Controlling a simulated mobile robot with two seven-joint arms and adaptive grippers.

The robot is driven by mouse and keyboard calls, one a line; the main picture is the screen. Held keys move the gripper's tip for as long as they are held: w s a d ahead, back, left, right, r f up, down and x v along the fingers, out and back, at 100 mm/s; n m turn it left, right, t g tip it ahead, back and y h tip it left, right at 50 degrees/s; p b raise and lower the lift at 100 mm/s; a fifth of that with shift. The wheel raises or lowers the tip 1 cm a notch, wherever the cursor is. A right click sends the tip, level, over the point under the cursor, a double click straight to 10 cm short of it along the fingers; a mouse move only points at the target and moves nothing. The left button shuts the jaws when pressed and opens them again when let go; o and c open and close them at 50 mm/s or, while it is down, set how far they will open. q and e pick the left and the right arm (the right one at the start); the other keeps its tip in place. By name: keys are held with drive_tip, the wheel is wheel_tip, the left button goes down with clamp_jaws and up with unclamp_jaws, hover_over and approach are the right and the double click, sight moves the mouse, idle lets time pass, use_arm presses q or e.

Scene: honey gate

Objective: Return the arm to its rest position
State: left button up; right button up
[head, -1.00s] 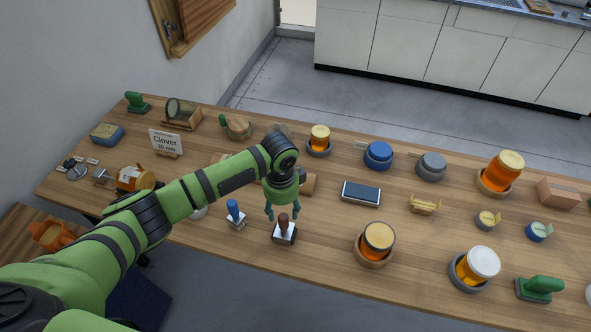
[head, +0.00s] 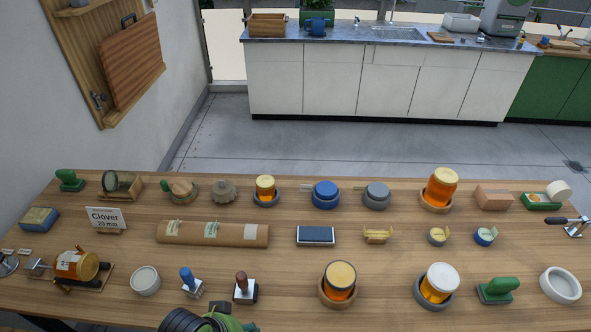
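One green and black arm link of mine shows at the bottom edge of the head view, below the stamps. No gripper of mine is in view, so I cannot see whether either is open or shut. The brown-handled stamp (head: 243,288) stands upright on the wooden table (head: 400,285), with the blue-handled stamp (head: 190,282) to its left. Nothing of my arm visibly covers either stamp.
Honey jars (head: 438,187) in round holders stand across the table, among them a white-lidded jar (head: 438,283). Free floor lies behind the table.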

use_arm(q)
drive_tip(key=s+a+r+n+y, duration=0.2)
drive_tip(key=s+a+n, duration=0.2)
drive_tip(key=s+a, duration=0.3)
wheel_tip(320, 180, down, 31)
drive_tip(key=s+g+b, duration=0.1)
drive_tip(key=b, duration=0.6)
drive_tip(key=s+a+f+b, duration=0.2)
drive_tip(key=s+f, duration=0.6)
drive_tip(key=f, duration=0.1)
drive_tip(key=s+a+f+g+b, duration=0.1)
drive_tip(key=s+f+b, duration=0.2)
drive_tip(key=s+f, duration=0.4)
wheel_tip(320, 180, down, 2)
drive_tip(key=shift+s+a+f+m, duration=0.1)
drive_tip(key=shift+s+a+m, duration=0.2)
drive_tip(key=shift+s+a, duration=0.05)
